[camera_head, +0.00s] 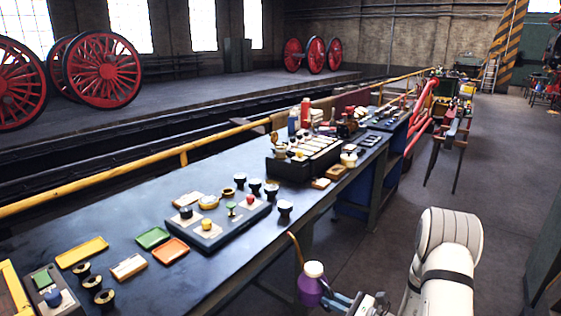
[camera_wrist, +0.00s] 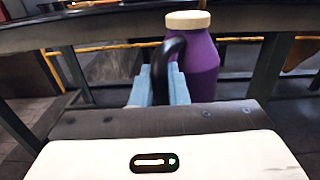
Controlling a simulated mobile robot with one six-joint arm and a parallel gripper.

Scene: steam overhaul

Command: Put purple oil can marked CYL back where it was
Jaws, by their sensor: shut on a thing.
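The purple oil can (camera_head: 312,289) has a cream cap and shows at the lower middle of the head view, beside the bench's front edge. An orange spout rises from it. My gripper (camera_head: 345,300) is at its right side. In the wrist view, the blue fingers (camera_wrist: 158,88) are shut on the black handle of the purple oil can (camera_wrist: 200,62). The can looks upright and hangs clear of the bench. Its CYL marking does not show.
The dark workbench (camera_head: 110,220) holds colored trays, a grey block with knobs (camera_head: 219,222), several black cups and a black rack (camera_head: 305,158). A yellow rail (camera_head: 120,178) runs behind it. Open floor (camera_head: 400,215) lies to the right.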

